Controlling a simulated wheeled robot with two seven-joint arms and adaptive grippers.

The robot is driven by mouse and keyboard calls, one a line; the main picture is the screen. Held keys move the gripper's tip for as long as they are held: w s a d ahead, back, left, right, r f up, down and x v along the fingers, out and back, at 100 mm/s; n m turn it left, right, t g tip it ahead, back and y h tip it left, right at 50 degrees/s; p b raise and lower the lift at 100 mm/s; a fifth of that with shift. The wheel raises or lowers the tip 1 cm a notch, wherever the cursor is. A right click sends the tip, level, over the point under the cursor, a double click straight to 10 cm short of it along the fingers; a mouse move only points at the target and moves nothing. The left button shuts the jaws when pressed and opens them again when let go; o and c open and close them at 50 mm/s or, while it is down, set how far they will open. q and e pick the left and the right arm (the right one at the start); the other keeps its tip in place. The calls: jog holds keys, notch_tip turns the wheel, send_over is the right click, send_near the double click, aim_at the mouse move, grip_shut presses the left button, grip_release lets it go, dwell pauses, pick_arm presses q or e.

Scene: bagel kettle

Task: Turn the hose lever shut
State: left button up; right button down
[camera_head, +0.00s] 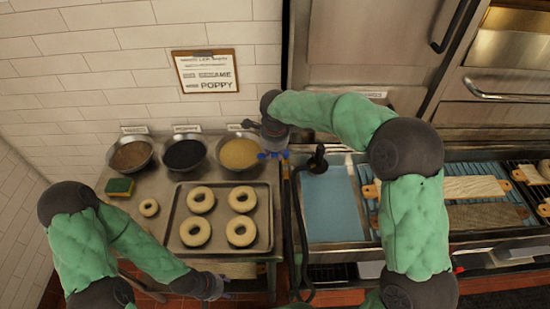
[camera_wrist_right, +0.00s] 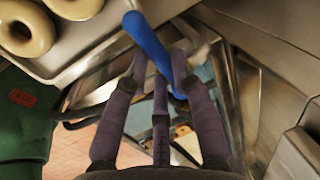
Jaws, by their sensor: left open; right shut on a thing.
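The blue hose lever (camera_head: 262,155) shows beneath my right gripper (camera_head: 274,141), at the right back corner of the bagel table. In the right wrist view the lever is a blue bar (camera_wrist_right: 147,40) running down between the fingers of my right gripper (camera_wrist_right: 163,85), which is shut on it. The black hose (camera_head: 299,225) hangs in a loop just right of the lever. My left gripper (camera_head: 222,287) is open and low, at the front edge of the table, away from the lever.
A tray (camera_head: 218,252) with several bagels lies on the table. Bowls (camera_head: 184,153) with toppings, a loose small bagel (camera_head: 149,207) and a sponge (camera_head: 120,187) are left and behind. A basin of blue water (camera_head: 330,205) is right of the hose. Boards (camera_head: 475,187) lie farther right.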

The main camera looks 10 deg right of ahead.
jog(key=shift+w+m, duration=0.25)
jog(key=shift+m, duration=0.25)
jog(key=c, duration=1)
grip_release()
jog(key=r, duration=0.4)
jog(key=s+r, duration=0.1)
jog(key=r, duration=0.3)
jog(key=s+r, duration=0.1)
jog(key=r, duration=0.2)
jog(key=shift+s+a+r, duration=0.15)
jog(key=shift+a+r, duration=0.1)
jog(key=shift+r, duration=0.15)
